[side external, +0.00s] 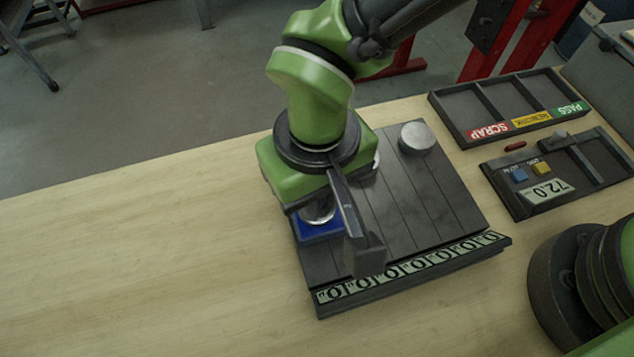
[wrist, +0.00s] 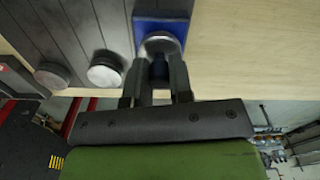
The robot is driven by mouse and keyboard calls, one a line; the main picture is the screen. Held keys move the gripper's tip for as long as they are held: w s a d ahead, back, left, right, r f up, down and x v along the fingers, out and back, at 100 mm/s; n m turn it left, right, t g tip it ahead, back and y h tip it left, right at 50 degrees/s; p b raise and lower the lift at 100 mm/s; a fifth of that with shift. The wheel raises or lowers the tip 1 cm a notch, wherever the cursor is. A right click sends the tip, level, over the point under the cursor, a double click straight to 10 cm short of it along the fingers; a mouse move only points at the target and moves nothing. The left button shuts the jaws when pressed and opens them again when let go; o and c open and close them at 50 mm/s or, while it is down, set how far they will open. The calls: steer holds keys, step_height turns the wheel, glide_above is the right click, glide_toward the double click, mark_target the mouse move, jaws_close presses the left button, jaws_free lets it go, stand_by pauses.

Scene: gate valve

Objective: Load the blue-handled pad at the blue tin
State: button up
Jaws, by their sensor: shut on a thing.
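My gripper (wrist: 155,68) points down at the dark slatted board. In the wrist view its two fingers are closed on a dark blue handle (wrist: 159,72). Beyond the handle is a round silver pad (wrist: 160,42), over the blue square tin (wrist: 172,25). In the side view the blue tin (side external: 318,232) sits at the board's left edge below my gripper, with the silver disc (side external: 318,213) just above it. My gripper hides the handle there. I cannot tell whether the pad touches the tin.
Two other silver round pieces stand on the board, one clear at its far end (side external: 417,138). A row of number displays (side external: 410,268) lines its front edge. A 72.0 readout unit (side external: 548,190) and a SCRAP, REWORK and PASS tray (side external: 505,105) lie right. The table's left is free.

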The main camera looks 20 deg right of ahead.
steer(key=shift+f, duration=0.65)
stand_by(1.2)
steer(key=shift+r, duration=3.6)
steer(key=w+d+r+m, duration=0.1)
steer(key=w+d, duration=0.3)
steer(key=d, duration=0.4)
steer(key=w+d+r+m, duration=0.15)
steer(key=w+d, duration=0.25)
steer(key=d, duration=0.4)
steer(key=s+d+r, duration=0.1)
steer(key=d+r, duration=0.1)
steer(key=d, duration=1.3)
steer(key=shift+s+d, duration=0.25)
steer(key=shift+s, duration=0.1)
